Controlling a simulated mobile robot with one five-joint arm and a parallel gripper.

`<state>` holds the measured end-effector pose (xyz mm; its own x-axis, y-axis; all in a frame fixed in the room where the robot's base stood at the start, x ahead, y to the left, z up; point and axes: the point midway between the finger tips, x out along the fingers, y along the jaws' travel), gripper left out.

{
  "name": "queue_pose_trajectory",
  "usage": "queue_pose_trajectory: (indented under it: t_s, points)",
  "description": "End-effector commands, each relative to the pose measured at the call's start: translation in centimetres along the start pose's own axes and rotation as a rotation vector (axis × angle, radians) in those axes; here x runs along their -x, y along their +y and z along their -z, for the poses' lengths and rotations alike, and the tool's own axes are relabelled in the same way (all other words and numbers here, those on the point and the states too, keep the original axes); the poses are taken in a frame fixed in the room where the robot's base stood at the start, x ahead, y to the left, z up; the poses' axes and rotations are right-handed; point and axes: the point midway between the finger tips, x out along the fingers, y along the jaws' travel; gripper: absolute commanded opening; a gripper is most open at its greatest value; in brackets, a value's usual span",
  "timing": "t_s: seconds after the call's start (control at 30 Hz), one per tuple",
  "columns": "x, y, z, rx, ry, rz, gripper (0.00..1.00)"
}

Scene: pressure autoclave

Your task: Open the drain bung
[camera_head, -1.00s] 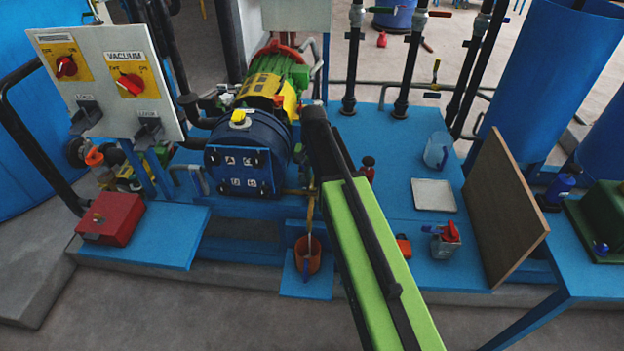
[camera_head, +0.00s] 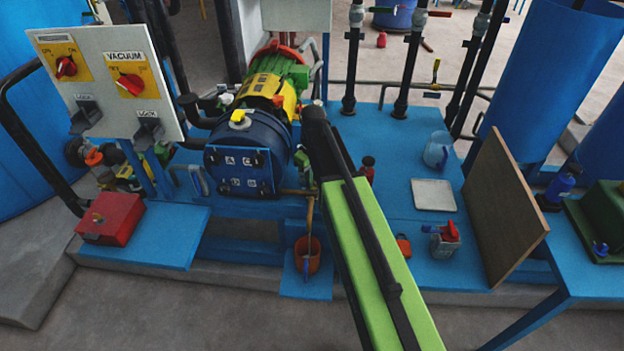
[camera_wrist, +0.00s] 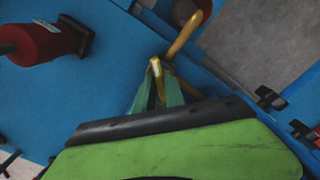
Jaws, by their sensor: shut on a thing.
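In the wrist view, my gripper (camera_wrist: 158,88) has its teal fingers closed on a small yellow piece (camera_wrist: 155,66). I cannot tell for sure whether this piece is the drain bung. A bent yellow-brass drain pipe (camera_wrist: 184,36) rises just beside it. In the head view, the drain pipe (camera_head: 296,191) comes out low at the right of the dark blue pump casing (camera_head: 240,152). It turns down towards an orange bucket (camera_head: 315,264), whose edge also shows at the top of the wrist view (camera_wrist: 206,9). My arm hides the fingertips in the head view.
A red bottle-like object (camera_wrist: 42,42) lies left in the wrist view. On the blue deck right of my arm are a pale square tray (camera_head: 433,195), a clear jug (camera_head: 437,150) and a leaning brown board (camera_head: 503,215). The control panel (camera_head: 105,85) stands left.

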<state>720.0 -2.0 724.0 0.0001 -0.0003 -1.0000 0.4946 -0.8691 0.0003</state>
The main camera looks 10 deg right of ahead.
Motion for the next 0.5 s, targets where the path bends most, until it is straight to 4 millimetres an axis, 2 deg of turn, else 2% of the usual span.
queue_pose_trajectory:
  t_s: [0.5]
  points:
    - [0.00, 0.02, 0.09, 0.386, 0.002, -0.002, 0.00]
